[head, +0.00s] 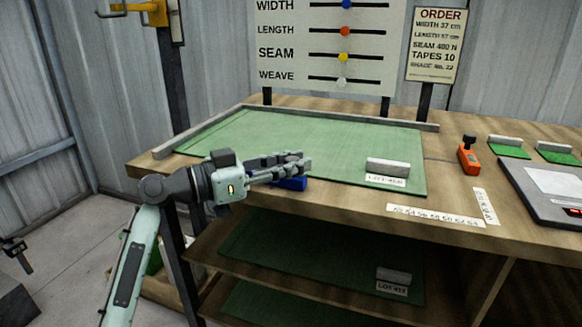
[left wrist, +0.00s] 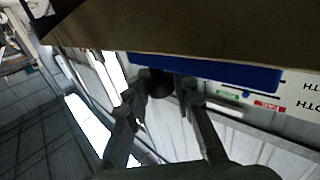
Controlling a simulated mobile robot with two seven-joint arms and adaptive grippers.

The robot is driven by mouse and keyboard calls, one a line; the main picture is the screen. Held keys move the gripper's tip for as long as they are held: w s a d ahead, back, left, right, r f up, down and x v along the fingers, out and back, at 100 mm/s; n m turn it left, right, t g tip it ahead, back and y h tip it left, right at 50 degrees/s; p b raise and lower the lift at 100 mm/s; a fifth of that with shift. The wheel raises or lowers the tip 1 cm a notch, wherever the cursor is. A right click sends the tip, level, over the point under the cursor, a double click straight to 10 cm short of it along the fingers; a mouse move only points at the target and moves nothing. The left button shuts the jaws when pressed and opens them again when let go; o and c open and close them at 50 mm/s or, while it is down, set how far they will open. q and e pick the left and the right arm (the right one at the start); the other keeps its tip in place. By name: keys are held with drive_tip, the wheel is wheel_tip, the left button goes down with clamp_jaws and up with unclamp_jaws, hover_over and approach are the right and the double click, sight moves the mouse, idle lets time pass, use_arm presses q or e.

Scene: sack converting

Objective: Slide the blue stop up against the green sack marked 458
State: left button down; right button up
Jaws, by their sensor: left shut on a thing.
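The green sack (head: 300,140) lies flat on the bench top. A label (head: 387,180) on its near right corner seems to read LOT 458, though it is blurred. A grey block (head: 388,167) stands by the label. The blue stop (head: 291,184) is at the sack's near edge, partly hidden by my left gripper (head: 303,163). In the left wrist view the blue stop (left wrist: 220,75) is a long bar along the bench edge, and my left gripper (left wrist: 163,90) is shut on its dark knob (left wrist: 156,83). Whether stop and sack touch is unclear. My right gripper is not seen.
Grey rails (head: 340,117) line the sack's far and left sides. A lower shelf holds another green sack (head: 300,255) with its own label (head: 392,288). An orange tool (head: 468,157), a ruler strip (head: 436,215) and a grey scale (head: 535,195) are on the right.

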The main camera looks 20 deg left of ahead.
use_arm(q)
drive_tip(key=c, duration=1.3)
unclamp_jaws()
drive_tip(key=shift+o, duration=0.2)
drive_tip(key=v, duration=1.2)
drive_tip(key=shift+s, duration=0.1)
